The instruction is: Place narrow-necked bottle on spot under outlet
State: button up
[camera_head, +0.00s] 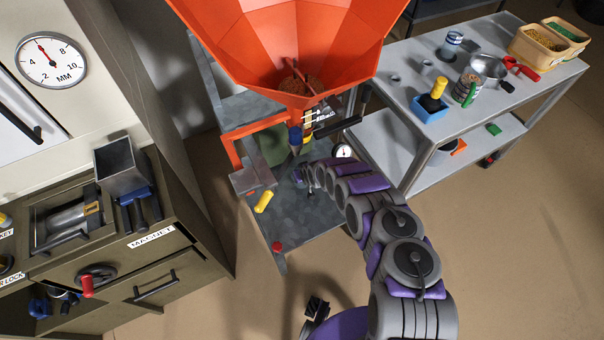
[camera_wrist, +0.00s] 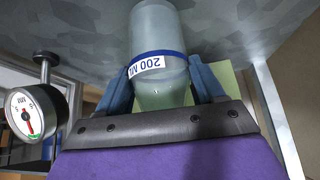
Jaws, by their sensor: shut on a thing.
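The bottle (camera_wrist: 157,30) is clear, with a blue band and a 200 ML label that reads upside down in the wrist view. My gripper (camera_wrist: 160,88) is shut on it, one blue finger on each side. My gripper also shows small in the head view (camera_head: 307,178), low over the grey metal bench (camera_head: 309,218) beneath the orange hopper (camera_head: 280,45). The blue-and-dark outlet part (camera_head: 295,137) hangs just above and left of it there. The bottle is hard to make out in the head view. I cannot tell whether its base touches the bench; the spot is not distinguishable.
An orange bracket (camera_head: 235,145), yellow handle (camera_head: 263,201) and red knob (camera_head: 277,246) lie left of my arm. A round gauge (camera_wrist: 30,115) stands close beside my gripper. A side table (camera_head: 400,105) with containers is at right; a drawer cabinet (camera_head: 110,265) is at left.

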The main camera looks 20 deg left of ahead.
jog(key=shift+f, duration=0.1)
jog(key=o, duration=1.2)
jog(key=shift+c, duration=0.2)
jog(key=shift+o, duration=0.3)
jog(key=shift+w+a+r+p+v, duration=0.3)
jog(key=shift+p+v, duration=1.15)
jog(key=shift+v, duration=0.7)
jog(key=shift+s+d+f, duration=1.95)
jog(key=shift+s+d, duration=0.1)
jog(key=shift+s, duration=0.1)
jog(key=shift+s+d+f, duration=1.95)
jog(key=shift+s+d, duration=0.15)
jog(key=shift+s, duration=0.1)
